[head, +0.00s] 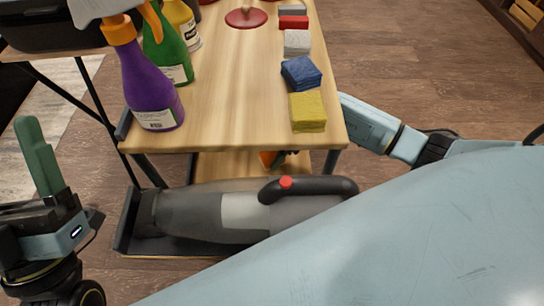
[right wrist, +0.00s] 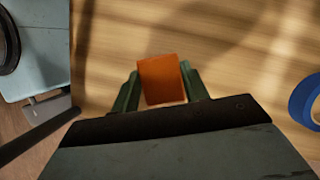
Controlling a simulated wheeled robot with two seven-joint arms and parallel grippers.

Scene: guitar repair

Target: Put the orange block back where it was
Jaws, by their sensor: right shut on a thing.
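The orange block (right wrist: 162,80) is between the two green fingers of my right gripper (right wrist: 159,77), which is shut on it. In the right wrist view it is over a light wooden surface; whether it touches that surface I cannot tell. In the head view a bit of the orange block (head: 266,158) and the right gripper (head: 284,157) show under the cart's top, above the lower wooden shelf (head: 222,166). The top hides most of them. My left gripper (head: 38,152) is off the cart at the left, its green fingers pointing up, no object visible in it.
The cart's top (head: 235,105) holds a purple spray bottle (head: 148,90), a green one (head: 168,50), a yellow sponge (head: 307,111), a blue sponge (head: 301,73) and a white block (head: 297,42). A grey vacuum (head: 215,212) lies below. A blue ring (right wrist: 308,100) is right of the block.

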